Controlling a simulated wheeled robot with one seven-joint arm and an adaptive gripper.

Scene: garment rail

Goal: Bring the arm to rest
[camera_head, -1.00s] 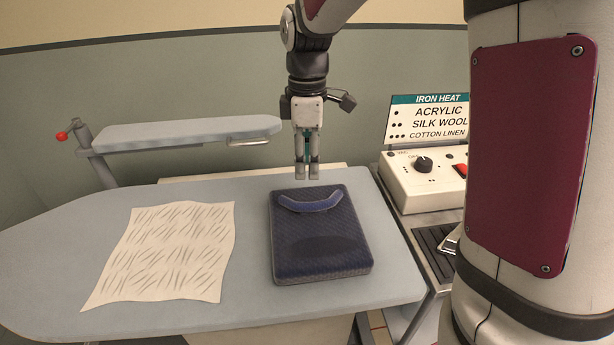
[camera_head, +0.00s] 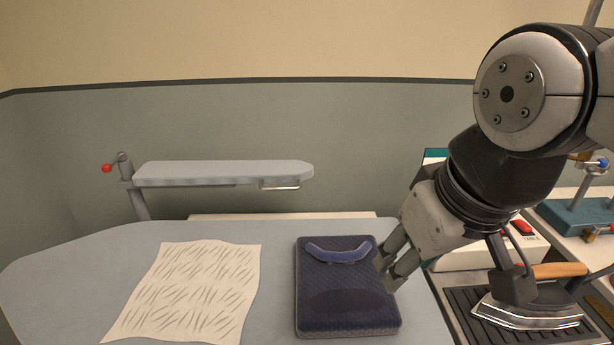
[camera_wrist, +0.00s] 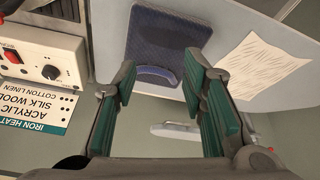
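My gripper (camera_head: 390,265) is in the right half of the head view, slanting down to the left. Its fingertips appear beside the right edge of the dark blue pad (camera_head: 348,300); I cannot tell how high they are above the board. In the wrist view my gripper (camera_wrist: 158,78) shows two green-padded fingers standing wide apart with nothing between them. The dark blue pad (camera_wrist: 168,45) with its curved handle shows beyond the fingers. My arm fills the upper right of the head view.
A wrinkled cloth (camera_head: 190,290) lies on the ironing board (camera_head: 70,270). A small sleeve board (camera_head: 225,172) stands behind. An iron (camera_head: 530,310) sits on a dark rack at right, near a control box (camera_wrist: 40,58) and heat sign (camera_wrist: 30,105).

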